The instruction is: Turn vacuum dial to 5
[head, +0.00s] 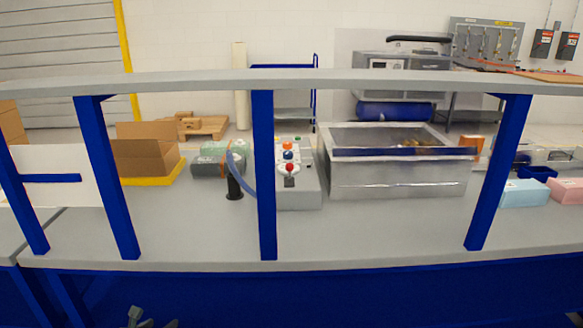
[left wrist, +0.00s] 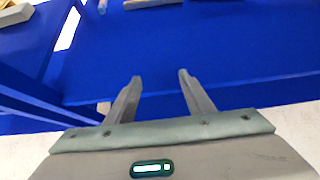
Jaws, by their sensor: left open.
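The vacuum dial appears to be on the grey control box (head: 300,192), which stands on the workbench just right of the middle blue post in the head view. The box bears a red knob (head: 290,168) on a white plate, with blue and orange knobs behind it. The dial's markings are too small to read. My left gripper (head: 150,320) shows at the bottom edge of the head view, low in front of the bench and far from the box. In the left wrist view its two fingers (left wrist: 160,80) are apart with nothing between them. My right gripper is not in view.
A grey shelf (head: 300,82) on blue posts (head: 263,180) crosses in front of the bench. A clear-walled metal chamber (head: 395,185) stands right of the box. A black holder (head: 234,188) with a blue hose stands left. The bench's front strip (head: 350,235) is clear.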

